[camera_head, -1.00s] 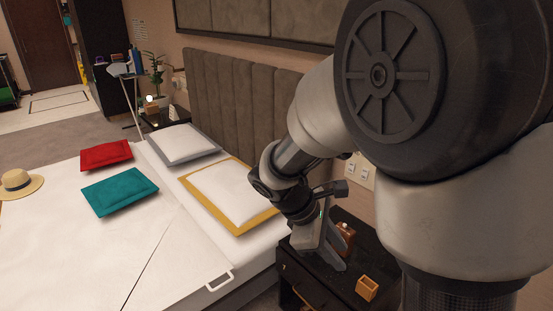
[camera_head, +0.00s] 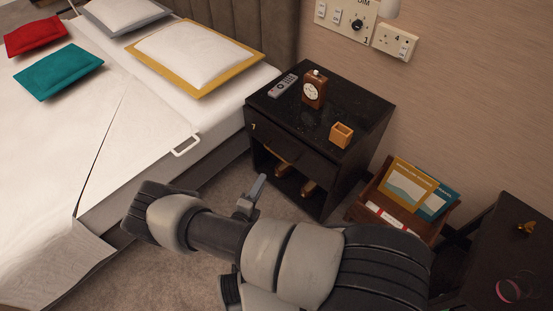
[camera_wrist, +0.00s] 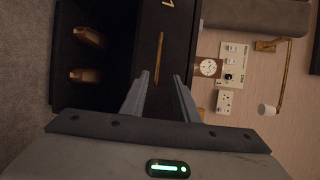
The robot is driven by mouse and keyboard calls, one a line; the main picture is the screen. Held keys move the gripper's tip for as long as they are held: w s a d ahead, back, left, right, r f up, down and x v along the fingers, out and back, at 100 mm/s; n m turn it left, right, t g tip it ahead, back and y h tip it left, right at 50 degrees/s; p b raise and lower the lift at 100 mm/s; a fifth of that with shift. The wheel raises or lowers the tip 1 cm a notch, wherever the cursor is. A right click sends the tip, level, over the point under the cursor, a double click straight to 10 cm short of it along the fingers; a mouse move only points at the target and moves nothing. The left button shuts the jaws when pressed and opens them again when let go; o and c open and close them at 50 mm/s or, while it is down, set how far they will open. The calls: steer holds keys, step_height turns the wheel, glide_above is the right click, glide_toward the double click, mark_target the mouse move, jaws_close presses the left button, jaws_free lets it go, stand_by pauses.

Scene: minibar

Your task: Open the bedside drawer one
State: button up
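The black bedside table (camera_head: 350,107) stands beside the bed in the head view. Its top drawer front (camera_head: 292,146) looks flush and shut, with a small gold number at its left end. In the wrist view the drawer front (camera_wrist: 172,45) runs up the picture with a thin brass handle (camera_wrist: 158,60) on it. My gripper (camera_wrist: 159,76) is open and empty in front of the drawer, its fingers on either side of the handle's lower end in the picture. Contact cannot be told. In the head view only part of my gripper (camera_head: 256,188) shows beyond my arm.
Brown slippers (camera_wrist: 88,37) lie in the open shelf below the drawer. The bed (camera_head: 190,110) is at left, a magazine rack (camera_head: 395,205) at right.

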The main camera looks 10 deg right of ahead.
mark_target(277, 155)
steer(key=b+x, duration=0.1)
steer(key=x, duration=0.7)
steer(key=b+x, duration=0.2)
steer(key=x, duration=0.7)
steer(key=shift+w+f, duration=0.2)
steer(key=shift+f, duration=0.05)
jaws_close()
